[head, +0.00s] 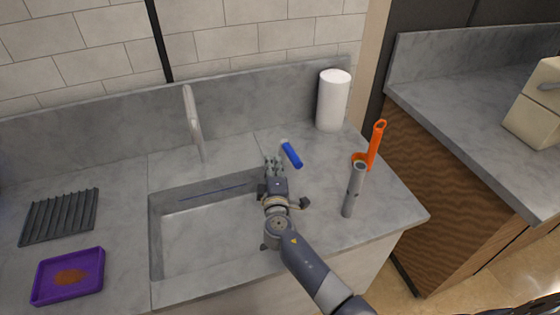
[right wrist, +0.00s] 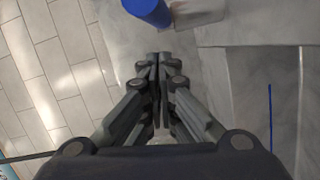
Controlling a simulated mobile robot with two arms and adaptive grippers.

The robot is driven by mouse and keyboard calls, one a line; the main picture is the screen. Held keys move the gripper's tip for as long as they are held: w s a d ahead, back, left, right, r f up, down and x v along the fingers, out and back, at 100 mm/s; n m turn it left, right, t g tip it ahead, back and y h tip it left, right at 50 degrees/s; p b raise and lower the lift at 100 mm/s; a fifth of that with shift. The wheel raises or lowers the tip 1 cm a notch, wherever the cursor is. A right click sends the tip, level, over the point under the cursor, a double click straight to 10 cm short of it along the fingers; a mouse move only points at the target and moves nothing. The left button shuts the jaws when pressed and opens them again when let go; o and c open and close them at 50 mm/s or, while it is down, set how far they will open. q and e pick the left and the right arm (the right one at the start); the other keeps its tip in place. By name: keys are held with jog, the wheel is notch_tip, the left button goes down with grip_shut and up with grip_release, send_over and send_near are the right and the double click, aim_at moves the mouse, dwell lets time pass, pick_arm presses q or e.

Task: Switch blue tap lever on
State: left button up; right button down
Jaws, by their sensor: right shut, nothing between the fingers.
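The blue tap lever (head: 291,154) stands tilted on the counter to the right of the sink, just beyond my right gripper. It also shows in the right wrist view (right wrist: 147,11) at the top edge, on a pale base. My right gripper (head: 273,160) is shut and empty, with its fingertips close to the lever's left side in the head view. In the right wrist view the closed fingertips (right wrist: 159,56) are a little below the lever, with a visible gap. The grey tap spout (head: 193,122) rises behind the sink (head: 155,235). My left gripper is not in view.
A white paper roll (head: 333,100) stands at the back right. A purple tray (head: 68,276) and a dark ribbed rack (head: 60,215) lie on the left counter. Counter between lever and tool is clear.

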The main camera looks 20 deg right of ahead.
aim_at(291, 154)
jog(key=shift+s+d+f, duration=0.1)
jog(key=shift+d+f, duration=0.1)
jog(key=shift+d, duration=0.9)
jog(key=shift+s+d+n+y, duration=0.1)
jog(key=shift+d+n+y, duration=0.3)
jog(key=shift+d+y, duration=0.1)
